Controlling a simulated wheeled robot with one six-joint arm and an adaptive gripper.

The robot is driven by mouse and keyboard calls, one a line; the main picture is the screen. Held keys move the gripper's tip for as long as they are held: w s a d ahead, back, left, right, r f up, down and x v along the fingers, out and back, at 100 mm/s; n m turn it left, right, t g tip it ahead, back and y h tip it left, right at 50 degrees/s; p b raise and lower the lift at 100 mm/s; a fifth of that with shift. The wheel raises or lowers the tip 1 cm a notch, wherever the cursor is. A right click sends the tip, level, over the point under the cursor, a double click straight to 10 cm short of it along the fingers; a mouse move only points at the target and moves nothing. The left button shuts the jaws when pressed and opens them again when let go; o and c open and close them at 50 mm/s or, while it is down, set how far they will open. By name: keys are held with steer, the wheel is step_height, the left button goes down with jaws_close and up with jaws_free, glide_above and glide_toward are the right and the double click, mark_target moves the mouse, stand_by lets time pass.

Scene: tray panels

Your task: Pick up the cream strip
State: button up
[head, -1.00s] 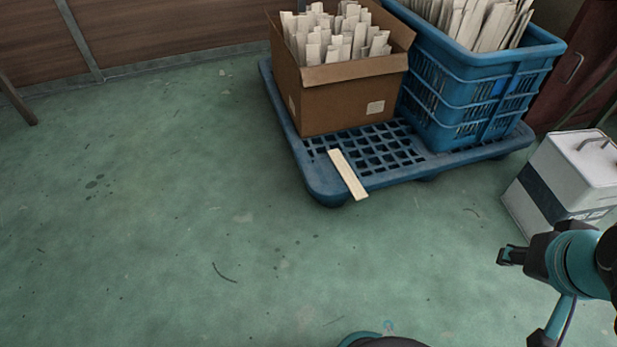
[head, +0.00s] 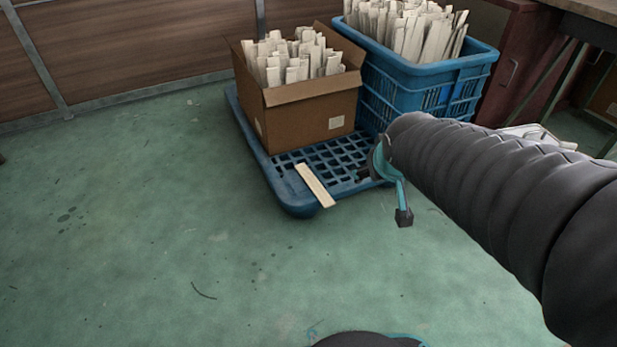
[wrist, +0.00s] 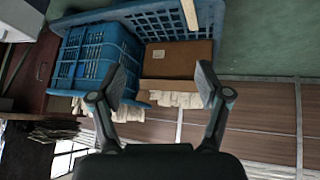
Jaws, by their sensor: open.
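The cream strip (head: 314,185) lies on the front left part of the blue pallet (head: 300,207), with its near end reaching the pallet's front edge. In the head view my gripper (head: 385,200) is to the right of the strip and apart from it; my arm hides part of the gripper. In the wrist view my gripper (wrist: 158,84) is open with nothing between its fingers. The strip (wrist: 189,14) shows at the top of that view, beyond the fingertips, and is cut off by the picture's edge.
A cardboard box (head: 310,119) of upright strips stands on the pallet behind the cream strip. A blue crate (head: 425,70) of strips stands to its right. A white container (head: 540,134) is partly hidden behind my arm.

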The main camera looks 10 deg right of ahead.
steer(key=w+d+f+n+t+y+p, duration=0.1)
steer(key=w+d+f+n+t, duration=0.1)
steer(key=w+f, duration=0.8)
steer(key=w+d+f+n+t+y, duration=0.1)
steer(key=w+d+f+n+t, duration=0.1)
steer(key=w+f, duration=0.8)
steer(key=t+y+p, duration=0.2)
steer(key=t+y, duration=0.3)
steer(key=y, duration=0.1)
glide_toward(329, 203)
steer(key=w, duration=0.1)
steer(key=w+a, duration=0.1)
steer(key=w+a+b, duration=0.1)
steer(key=shift+w+f+m, duration=0.15)
steer(key=shift+f+m, duration=0.15)
steer(key=shift+f, duration=0.05)
steer(key=shift+d+b+x, duration=0.1)
steer(key=shift+b+x, duration=0.05)
steer(key=shift+x, duration=1.4)
steer(key=shift+d+b+x, duration=0.15)
steer(key=shift+x, duration=1.35)
steer(key=shift+r, duration=0.2)
steer(key=c, duration=1.1)
